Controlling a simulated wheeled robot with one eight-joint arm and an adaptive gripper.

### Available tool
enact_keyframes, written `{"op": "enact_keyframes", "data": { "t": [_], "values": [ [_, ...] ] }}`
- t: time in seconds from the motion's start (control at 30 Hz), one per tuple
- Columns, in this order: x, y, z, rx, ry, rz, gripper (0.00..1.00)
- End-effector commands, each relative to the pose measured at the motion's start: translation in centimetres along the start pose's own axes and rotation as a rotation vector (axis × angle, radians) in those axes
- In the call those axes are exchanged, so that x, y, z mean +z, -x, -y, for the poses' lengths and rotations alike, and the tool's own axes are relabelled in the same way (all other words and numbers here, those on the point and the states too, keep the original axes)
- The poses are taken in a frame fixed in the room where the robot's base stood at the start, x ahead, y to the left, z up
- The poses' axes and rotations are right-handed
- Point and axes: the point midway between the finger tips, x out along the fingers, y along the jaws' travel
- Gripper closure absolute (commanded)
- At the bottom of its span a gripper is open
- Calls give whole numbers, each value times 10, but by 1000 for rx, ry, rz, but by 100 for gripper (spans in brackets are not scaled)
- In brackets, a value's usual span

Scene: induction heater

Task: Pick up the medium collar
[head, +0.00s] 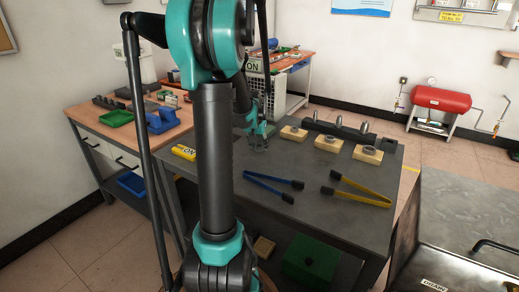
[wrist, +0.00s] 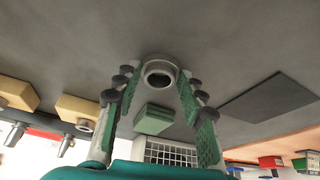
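In the wrist view a grey metal collar (wrist: 160,73) shows just beyond and between the fingertips, against the grey table top. My gripper (wrist: 158,88) is open, its green-padded fingers on either side with a gap to the collar. In the head view my gripper (head: 259,143) is low over the table's left back part, left of the wooden blocks. Three wooden blocks with metal rings on them stand in a row: left (head: 294,133), middle (head: 328,143) and right (head: 368,154). I cannot tell from size which ring is the medium collar.
Blue tongs (head: 273,186) and yellow tongs (head: 357,190) lie on the dark table (head: 320,215). A dark rack with metal shafts (head: 338,126) stands behind the blocks. A green block (wrist: 153,119) sits near the collar. A yellow tag (head: 184,152) lies at the left.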

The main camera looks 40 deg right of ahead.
Motion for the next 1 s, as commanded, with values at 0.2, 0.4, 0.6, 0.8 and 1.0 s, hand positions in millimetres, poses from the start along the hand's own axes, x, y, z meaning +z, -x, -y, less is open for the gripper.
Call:
{"op": "enact_keyframes", "data": {
  "t": [0.2, 0.4, 0.6, 0.8, 1.0],
  "values": [
    [0, 0, 0, 0, 0, 0, 93],
    [0, 0, 0, 0, 0, 0, 93],
    [-3, 7, 0, 0, 0, 0, 93],
    [-12, 32, 0, 0, 0, 0, 93],
    [-33, 81, 0, 0, 0, 0, 93]
  ]
}}
